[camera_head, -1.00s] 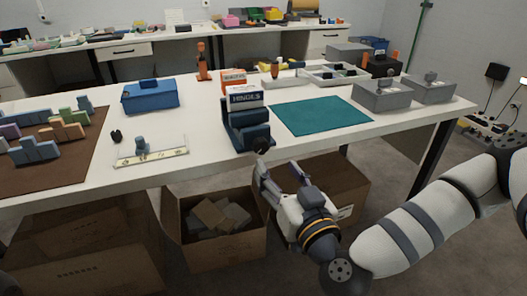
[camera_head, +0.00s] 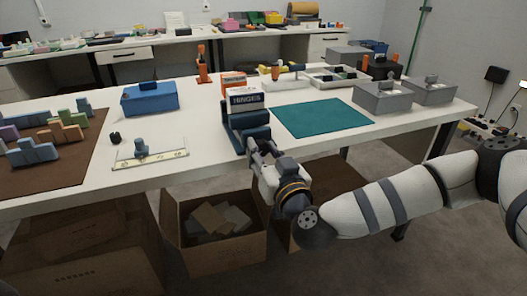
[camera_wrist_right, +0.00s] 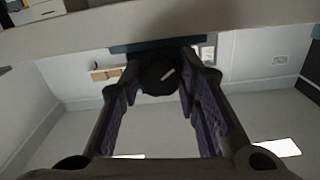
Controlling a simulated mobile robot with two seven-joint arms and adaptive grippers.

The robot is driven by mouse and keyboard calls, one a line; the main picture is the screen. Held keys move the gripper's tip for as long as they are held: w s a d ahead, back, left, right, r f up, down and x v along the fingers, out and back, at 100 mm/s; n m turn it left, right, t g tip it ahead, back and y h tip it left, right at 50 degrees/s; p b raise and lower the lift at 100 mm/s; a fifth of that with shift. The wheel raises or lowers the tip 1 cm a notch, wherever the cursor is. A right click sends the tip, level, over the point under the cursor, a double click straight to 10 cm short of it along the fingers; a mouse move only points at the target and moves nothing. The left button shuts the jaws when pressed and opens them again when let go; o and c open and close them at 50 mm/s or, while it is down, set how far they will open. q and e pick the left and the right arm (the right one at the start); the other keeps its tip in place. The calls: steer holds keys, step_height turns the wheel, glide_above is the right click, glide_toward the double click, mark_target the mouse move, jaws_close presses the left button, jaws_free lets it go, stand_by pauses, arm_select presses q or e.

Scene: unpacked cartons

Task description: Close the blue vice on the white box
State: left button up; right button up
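The blue vice (camera_head: 235,138) stands at the front edge of the white table. The white box (camera_head: 246,97), marked HINGES, sits upright in its upper part; whether the jaws touch it I cannot tell. My right gripper (camera_head: 262,148) is at the vice's front, just off the table edge. In the right wrist view, the vice's round black knob (camera_wrist_right: 158,75) with a white mark lies between the fingertips of the right gripper (camera_wrist_right: 160,85). The fingers are apart, one on each side of the knob, with no clear grip on it. My left gripper is out of view.
A teal mat (camera_head: 320,118) lies right of the vice, and a blue case (camera_head: 150,99) stands to its left. An orange-and-white box (camera_head: 233,80) is behind it. Open cartons (camera_head: 215,250) stand on the floor below the table edge.

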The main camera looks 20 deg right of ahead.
steer(key=shift+o, duration=0.2)
steer(key=r+m+p, duration=0.1)
steer(key=p, duration=0.1)
steer(key=shift+a+r+p, duration=0.1)
steer(key=shift+p, duration=0.2)
steer(key=shift+f+m, duration=0.35)
steer(key=shift+m, duration=0.35)
steer(key=shift+c, duration=0.2)
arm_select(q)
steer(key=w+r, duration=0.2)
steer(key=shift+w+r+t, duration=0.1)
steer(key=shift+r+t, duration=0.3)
arm_select(e)
steer(key=shift+o, duration=0.2)
steer(key=m, duration=0.3)
steer(key=shift+f, duration=0.3)
steer(key=o, duration=1.1)
steer(key=shift+o, duration=0.2)
steer(key=s, duration=1.2)
steer(key=shift+d, duration=0.3)
